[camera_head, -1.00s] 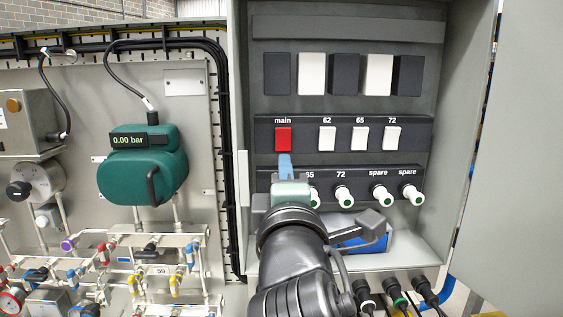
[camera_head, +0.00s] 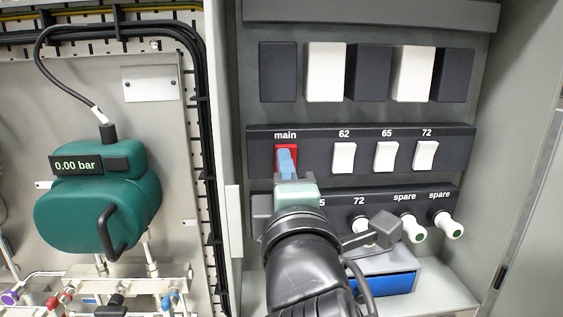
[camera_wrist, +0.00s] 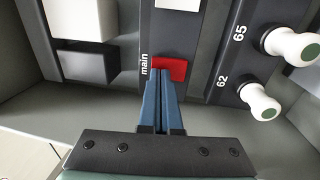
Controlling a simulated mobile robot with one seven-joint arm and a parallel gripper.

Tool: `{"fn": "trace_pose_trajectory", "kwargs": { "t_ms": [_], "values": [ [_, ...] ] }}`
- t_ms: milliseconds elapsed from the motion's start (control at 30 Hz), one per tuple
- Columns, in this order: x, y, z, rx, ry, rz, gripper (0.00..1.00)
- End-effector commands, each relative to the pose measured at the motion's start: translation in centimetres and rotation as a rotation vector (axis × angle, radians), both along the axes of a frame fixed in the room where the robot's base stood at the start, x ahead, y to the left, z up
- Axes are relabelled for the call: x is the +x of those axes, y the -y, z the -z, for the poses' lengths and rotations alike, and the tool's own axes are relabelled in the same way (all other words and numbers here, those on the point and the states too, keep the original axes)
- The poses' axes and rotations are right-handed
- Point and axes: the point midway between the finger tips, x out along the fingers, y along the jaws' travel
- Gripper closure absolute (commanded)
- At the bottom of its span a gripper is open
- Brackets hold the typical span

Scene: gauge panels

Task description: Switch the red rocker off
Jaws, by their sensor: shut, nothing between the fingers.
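The red rocker (camera_head: 293,151) sits under the label "main" at the left end of the middle strip in the cabinet. My gripper (camera_head: 285,152) is shut and empty, and its blue fingertips cover much of the rocker in the head view. In the wrist view the red rocker (camera_wrist: 174,68) lies just beyond the fingertips of my gripper (camera_wrist: 160,73), a little to their right. I cannot tell whether the tips touch it. Which way the rocker is tilted is not clear.
White rockers labelled 62 (camera_head: 344,157), 65 (camera_head: 386,156) and 72 (camera_head: 425,155) stand to the right. White knobs (camera_head: 414,229) sit on the strip below. The cabinet's side wall (camera_head: 512,150) bounds the right. A green gauge (camera_head: 95,205) hangs on the panel at left.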

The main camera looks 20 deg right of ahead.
Motion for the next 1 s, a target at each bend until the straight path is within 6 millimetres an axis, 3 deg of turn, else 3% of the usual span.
{"fn": "trace_pose_trajectory", "kwargs": {
  "t_ms": [333, 567, 1000],
  "values": [
    [0.0, 0.0, -0.1, 0.001, -0.003, 0.0, 1.0],
    [0.8, 0.2, -1.2, 0.026, -0.089, -0.001, 1.0],
    [1.2, 0.1, -0.7, 0.029, -0.102, -0.001, 1.0]
  ]
}}
